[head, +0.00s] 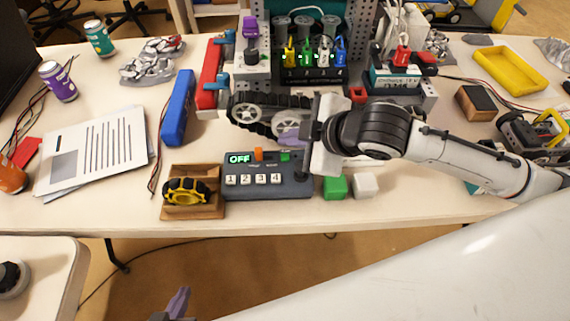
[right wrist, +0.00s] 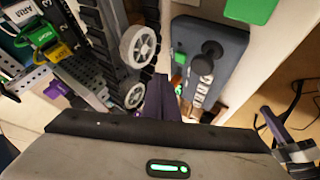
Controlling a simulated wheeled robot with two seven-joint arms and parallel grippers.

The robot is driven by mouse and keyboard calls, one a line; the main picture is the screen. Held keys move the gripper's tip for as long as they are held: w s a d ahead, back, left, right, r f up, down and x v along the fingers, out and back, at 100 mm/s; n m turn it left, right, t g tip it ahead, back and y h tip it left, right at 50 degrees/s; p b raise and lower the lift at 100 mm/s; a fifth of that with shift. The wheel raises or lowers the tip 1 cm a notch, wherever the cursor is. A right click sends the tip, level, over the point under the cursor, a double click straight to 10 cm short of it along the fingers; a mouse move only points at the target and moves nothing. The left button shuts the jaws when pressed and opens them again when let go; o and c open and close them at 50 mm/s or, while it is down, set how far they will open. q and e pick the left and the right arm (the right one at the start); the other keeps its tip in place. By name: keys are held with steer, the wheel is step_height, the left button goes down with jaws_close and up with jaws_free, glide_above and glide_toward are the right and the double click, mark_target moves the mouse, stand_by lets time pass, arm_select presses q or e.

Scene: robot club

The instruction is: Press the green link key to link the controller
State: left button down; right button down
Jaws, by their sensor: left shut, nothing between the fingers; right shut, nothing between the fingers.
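The dark grey controller (head: 268,190) lies near the table's front edge, with a lit display reading OFF and a row of white numbered keys. The green link key (head: 285,157) is on its top panel, right of an orange switch (head: 258,154). My right gripper (head: 288,137) is shut and empty, its purple fingertips just behind and above the green key, apart from it as far as I can tell. In the right wrist view, the shut fingers (right wrist: 160,98) point towards the controller (right wrist: 212,50) and hide part of it. My left gripper (head: 178,302) is shut, low in front of the table.
A tracked wheel unit (head: 250,112) stands close behind the controller. A black joystick (head: 303,163) rises at its right end. A wooden tray (head: 207,210) with a yellow-black wheel is at its left; green (head: 334,187) and white (head: 366,185) blocks are at its right.

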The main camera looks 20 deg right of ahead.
mark_target(289, 160)
step_height(289, 160, down, 2)
steer(key=shift+f, duration=0.3)
arm_select(q)
steer(key=shift+d, duration=0.4)
steer(key=shift+s+f, duration=0.1)
steer(key=shift+f, duration=0.1)
steer(key=shift+a+f, duration=0.1)
steer(key=shift+a, duration=0.1)
steer(key=shift+d, duration=0.1)
stand_by(0.8)
arm_select(e)
steer(key=shift+f, duration=0.15)
arm_select(q)
steer(key=shift+r, duration=0.25)
arm_select(e)
steer(key=shift+f, duration=0.3)
